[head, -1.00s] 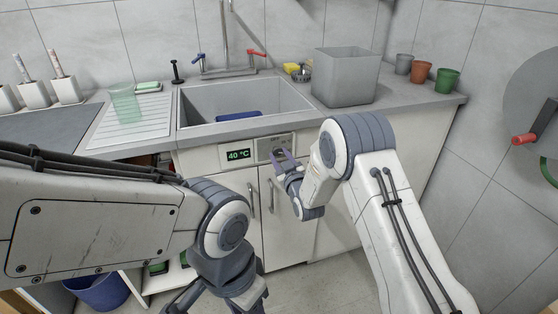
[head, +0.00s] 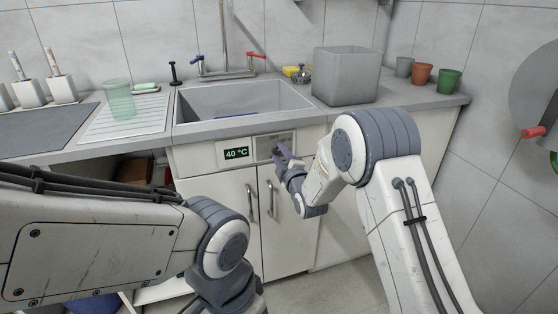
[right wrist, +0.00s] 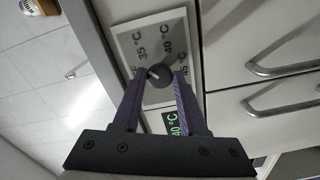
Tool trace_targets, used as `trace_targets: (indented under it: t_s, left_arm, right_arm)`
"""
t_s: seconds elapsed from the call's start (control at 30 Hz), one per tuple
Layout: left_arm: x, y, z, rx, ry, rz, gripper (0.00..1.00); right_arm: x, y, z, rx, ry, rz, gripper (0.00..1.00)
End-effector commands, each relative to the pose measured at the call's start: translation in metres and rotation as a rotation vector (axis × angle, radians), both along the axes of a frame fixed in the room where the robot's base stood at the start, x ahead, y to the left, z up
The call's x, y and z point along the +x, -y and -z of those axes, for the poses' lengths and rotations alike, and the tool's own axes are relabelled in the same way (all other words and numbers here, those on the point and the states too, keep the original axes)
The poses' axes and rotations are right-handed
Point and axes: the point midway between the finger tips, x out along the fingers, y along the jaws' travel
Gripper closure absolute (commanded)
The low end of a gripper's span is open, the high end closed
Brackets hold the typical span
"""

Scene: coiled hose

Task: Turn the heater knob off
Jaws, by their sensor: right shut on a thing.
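The heater knob (right wrist: 159,75) is a dark round dial on a grey plate printed with 35, 40 and 45 °C in the right wrist view. In the head view it is mostly hidden behind my right gripper (head: 283,156), at the cabinet front below the sink. The purple fingers of my right gripper (right wrist: 160,76) lie on both sides of the knob and are shut on it. A small light mark shows on the knob. The green display (head: 237,153) beside it reads 40 °C. My left arm's wrist shows at the bottom of the head view; its fingertips are out of frame.
The sink (head: 243,100) with its tap is above the knob panel. Cabinet door handles (head: 251,203) stick out below. A grey bin (head: 347,76) and small pots stand on the counter at right. A green cup (head: 121,98) stands on the drainer at left.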

Motion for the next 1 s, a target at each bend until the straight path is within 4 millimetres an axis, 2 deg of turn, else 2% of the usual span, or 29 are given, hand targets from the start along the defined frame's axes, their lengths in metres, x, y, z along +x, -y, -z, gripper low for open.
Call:
trace_targets:
  t_s: [0.03, 0.6, 1.0]
  left_arm:
    - [0.000, 0.000, 0.007, 0.000, 0.000, 0.000, 0.50]
    - [0.000, 0.000, 0.041, 0.000, 0.000, 0.000, 0.50]
    - [0.000, 0.000, 0.054, 0.000, 0.000, 0.000, 0.50]
  right_arm:
    - [-0.001, -0.001, 0.004, -0.044, 0.012, -0.004, 1.00]
    - [-0.001, -0.002, 0.004, -0.546, 0.174, -0.005, 1.00]
    - [-0.001, -0.002, 0.002, -0.770, 0.246, -0.006, 1.00]
